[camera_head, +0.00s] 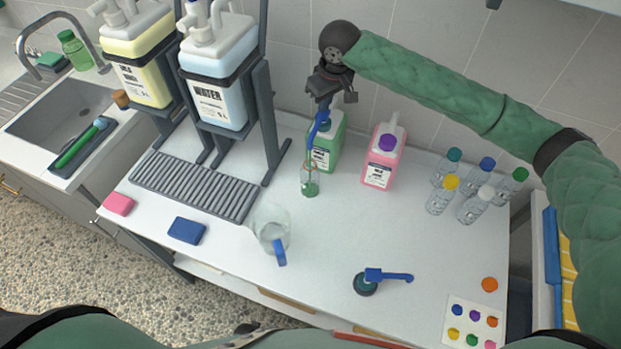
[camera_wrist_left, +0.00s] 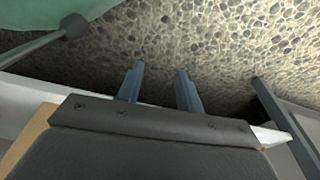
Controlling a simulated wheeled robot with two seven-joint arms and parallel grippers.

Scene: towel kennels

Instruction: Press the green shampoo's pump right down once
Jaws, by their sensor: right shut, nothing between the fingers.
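The green shampoo jug (camera_head: 330,150) stands upright at the back of the counter by the wall. A blue pump spout (camera_head: 313,134) slopes down from its top, toward a small clear bottle (camera_head: 310,187) with green liquid inside, in front of the jug. My right gripper (camera_head: 325,104) is shut with nothing in it and points down directly over the pump's top. Its tips hide the pump head, so I cannot tell whether they touch it. My left gripper (camera_wrist_left: 160,85) shows only in the left wrist view, open and empty above the pebbled floor.
A pink jug (camera_head: 381,160) with a purple cap stands just right of the green one. Several small bottles (camera_head: 476,204) stand farther right. A rack with big white-pumped containers (camera_head: 218,95) is left. A clear pitcher (camera_head: 271,226) stands in front. The counter's middle is clear.

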